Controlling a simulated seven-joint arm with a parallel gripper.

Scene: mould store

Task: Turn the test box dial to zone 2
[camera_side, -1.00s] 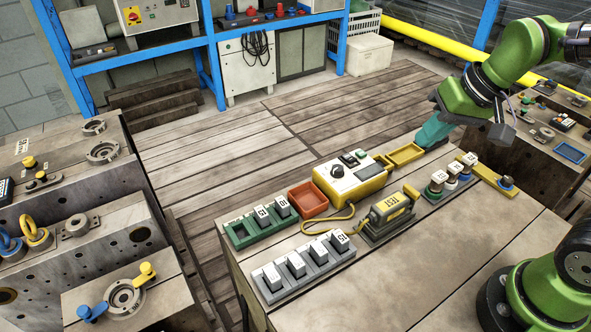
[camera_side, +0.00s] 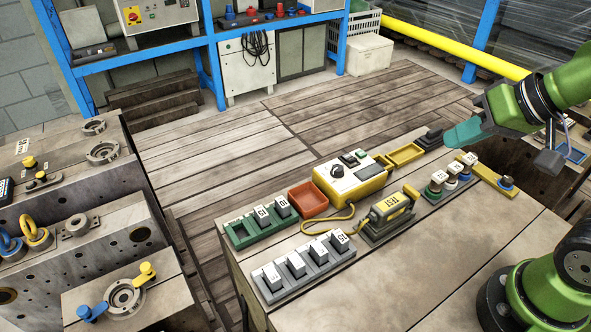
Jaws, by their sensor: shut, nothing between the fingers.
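The yellow test box (camera_side: 350,183) stands near the back edge of the wooden bench top. Its black dial (camera_side: 338,171) sits on a white plate on the box's upper face; the zone it points to is too small to read. My gripper (camera_side: 452,138) is to the right of the box, above the back right of the bench, apart from the dial. Its teal fingers look closed together and empty.
A yellow tray (camera_side: 405,153) and a small black item (camera_side: 431,137) lie right of the box. An orange tray (camera_side: 307,200), green rack (camera_side: 246,236) and grey rack (camera_side: 306,279) stand left. A tester marked TEST (camera_side: 388,212) sits in front, with a yellow cable. The bench's front is clear.

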